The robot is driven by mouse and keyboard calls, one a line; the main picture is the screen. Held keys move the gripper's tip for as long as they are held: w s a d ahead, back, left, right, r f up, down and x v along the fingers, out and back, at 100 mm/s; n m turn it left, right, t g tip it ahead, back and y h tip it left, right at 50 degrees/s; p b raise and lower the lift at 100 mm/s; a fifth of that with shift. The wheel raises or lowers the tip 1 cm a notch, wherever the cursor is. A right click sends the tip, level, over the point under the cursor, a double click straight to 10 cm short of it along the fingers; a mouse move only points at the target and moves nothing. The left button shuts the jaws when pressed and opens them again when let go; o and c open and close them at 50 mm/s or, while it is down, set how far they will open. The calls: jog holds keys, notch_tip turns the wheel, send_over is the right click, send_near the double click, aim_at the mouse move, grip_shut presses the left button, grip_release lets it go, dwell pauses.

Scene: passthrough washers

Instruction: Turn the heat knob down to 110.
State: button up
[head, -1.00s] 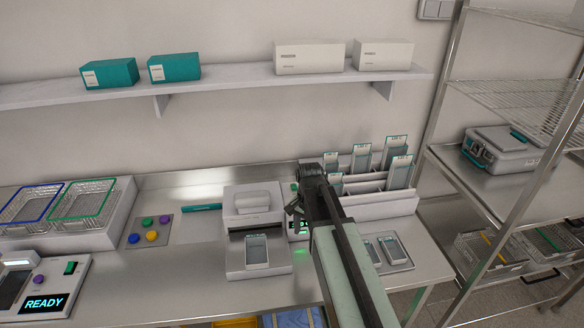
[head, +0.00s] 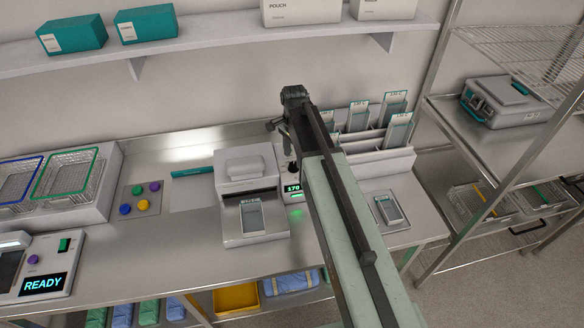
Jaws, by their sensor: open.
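The heat display (head: 292,188) glows green and reads 170, just right of the white sealing machine (head: 247,172). A small dark shape just above it, partly behind my arm, may be the heat knob (head: 292,167); its pointer cannot be made out. My gripper (head: 279,132) is open and empty at the end of my arm. In the picture it sits above the display and the dark shape, apart from them. My arm hides the bench right of the display.
Wire baskets (head: 65,175) and coloured buttons (head: 139,198) are at left. A shelf (head: 200,60) with boxes hangs above.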

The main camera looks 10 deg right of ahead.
aim_at(294, 164)
notch_tip(294, 164, down, 4)
jog(key=shift+r+b, duration=0.2)
jog(key=shift+b, duration=0.85)
jog(key=shift+r, duration=0.1)
grip_shut()
